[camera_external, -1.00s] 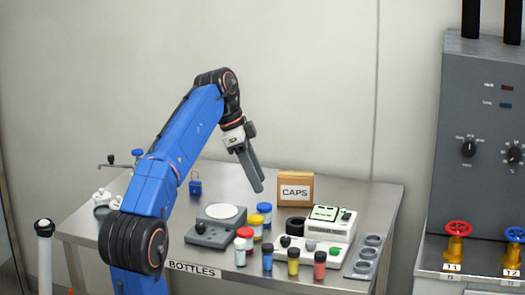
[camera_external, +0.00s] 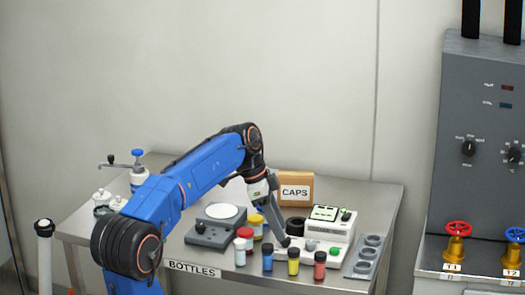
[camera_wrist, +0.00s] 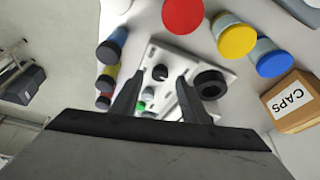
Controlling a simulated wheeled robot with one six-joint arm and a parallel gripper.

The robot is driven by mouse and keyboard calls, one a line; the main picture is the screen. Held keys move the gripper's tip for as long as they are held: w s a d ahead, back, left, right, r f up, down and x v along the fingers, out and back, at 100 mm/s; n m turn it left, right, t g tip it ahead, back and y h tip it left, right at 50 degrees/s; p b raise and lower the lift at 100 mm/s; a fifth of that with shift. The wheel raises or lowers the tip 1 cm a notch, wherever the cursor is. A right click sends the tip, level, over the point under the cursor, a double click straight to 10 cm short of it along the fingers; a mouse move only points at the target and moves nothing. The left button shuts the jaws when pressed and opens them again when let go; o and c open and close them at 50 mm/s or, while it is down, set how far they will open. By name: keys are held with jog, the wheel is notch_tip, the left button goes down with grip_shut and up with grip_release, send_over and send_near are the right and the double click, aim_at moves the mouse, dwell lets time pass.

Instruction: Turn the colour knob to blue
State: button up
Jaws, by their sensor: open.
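A white instrument (camera_external: 322,238) with a small lit screen stands on the steel table; it also shows in the wrist view (camera_wrist: 190,47). A black knob (camera_wrist: 160,73) is at one end of its low front part. Another black knob (camera_external: 346,215) is beside the screen. I cannot tell which is the colour knob or read any colour mark. My gripper (camera_external: 284,241) is open and low over the front-left end of the instrument, its fingers hiding that end in the outside view. In the wrist view the front black knob lies between the fingertips (camera_wrist: 160,77); contact is unclear.
Several capped bottles stand close in front, including blue (camera_external: 267,257), yellow (camera_external: 293,261) and red (camera_external: 319,265). A black ring (camera_wrist: 210,84) is beside the gripper. A CAPS box (camera_external: 295,189) stands behind. A scale-like device (camera_external: 213,229) is to the left.

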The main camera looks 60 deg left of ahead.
aim_at(285, 242)
jog(key=shift+x, duration=1.2)
jog(key=shift+c, duration=0.2)
grip_shut()
